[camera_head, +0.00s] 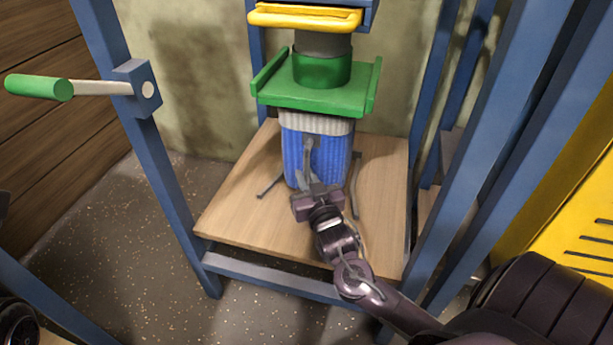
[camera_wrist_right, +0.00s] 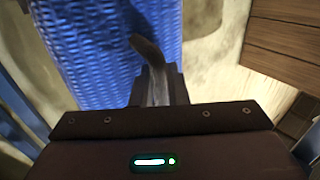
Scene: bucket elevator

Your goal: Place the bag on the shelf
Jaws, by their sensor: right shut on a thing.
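The bag (camera_head: 305,160) is blue and ribbed with a pale top band, and stands upright over the wooden shelf (camera_head: 250,215), directly under a green spout (camera_head: 322,72). I cannot tell whether its base touches the wood. My right gripper (camera_head: 310,150) reaches in from the lower right and is shut on the bag's near side. In the right wrist view the blue woven bag (camera_wrist_right: 100,45) fills the upper left, with a grey finger against it. The bag's far side is hidden. My left gripper is not in view.
Blue posts (camera_head: 165,180) frame the shelf on both sides. A green-handled crank (camera_head: 40,88) sticks out at left. A yellow handle (camera_head: 305,17) is above the spout. Thin grey legs flank the bag. A yellow panel (camera_head: 575,200) stands at right.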

